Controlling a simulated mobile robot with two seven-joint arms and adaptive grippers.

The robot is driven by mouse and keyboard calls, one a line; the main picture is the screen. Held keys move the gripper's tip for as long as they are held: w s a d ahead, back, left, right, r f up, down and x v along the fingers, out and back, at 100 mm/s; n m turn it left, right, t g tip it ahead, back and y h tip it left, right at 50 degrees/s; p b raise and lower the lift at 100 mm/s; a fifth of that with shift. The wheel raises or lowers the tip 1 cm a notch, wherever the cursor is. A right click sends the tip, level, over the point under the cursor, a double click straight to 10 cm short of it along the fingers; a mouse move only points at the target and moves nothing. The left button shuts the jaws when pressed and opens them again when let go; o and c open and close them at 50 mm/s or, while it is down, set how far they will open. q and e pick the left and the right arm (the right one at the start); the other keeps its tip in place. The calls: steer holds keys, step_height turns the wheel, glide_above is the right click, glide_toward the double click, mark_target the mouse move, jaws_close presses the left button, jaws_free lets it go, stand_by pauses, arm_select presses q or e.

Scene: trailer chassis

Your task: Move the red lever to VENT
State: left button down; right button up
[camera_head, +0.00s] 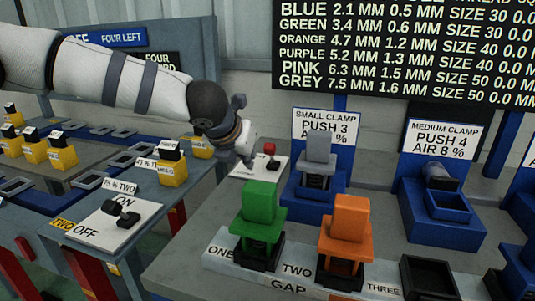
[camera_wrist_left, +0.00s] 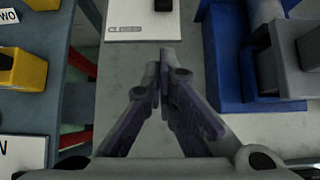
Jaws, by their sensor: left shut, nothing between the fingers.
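The red lever (camera_head: 270,149) stands on a white label plate (camera_head: 247,171) left of the small clamp. My left gripper (camera_head: 248,160) is shut and empty, and in the head view its fingertips appear just left of the lever. In the left wrist view the shut fingers (camera_wrist_left: 167,58) point at the near edge of the white plate (camera_wrist_left: 140,28), over bare grey bench. My right gripper is out of view.
Green (camera_head: 260,215) and orange (camera_head: 346,232) blocks sit nearer the front. A black switch (camera_head: 121,212) marked ON and OFF is at the left. The bench strip below the plate (camera_wrist_left: 145,95) is partly clear.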

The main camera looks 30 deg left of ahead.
mark_target(271, 155)
arm_select(q)
steer(key=x, duration=0.8)
steer(key=shift+s+f, duration=0.1)
steer(key=shift+f, duration=0.05)
steer(key=shift+b+x, duration=0.4)
steer(key=shift+x, duration=0.65)
steer(key=w, duration=0.1)
steer(key=w+r, duration=0.1)
steer(key=w, duration=0.1)
steer(key=shift+a+r, duration=0.25)
steer(key=shift+w+r, duration=0.25)
steer(key=shift+r, duration=0.15)
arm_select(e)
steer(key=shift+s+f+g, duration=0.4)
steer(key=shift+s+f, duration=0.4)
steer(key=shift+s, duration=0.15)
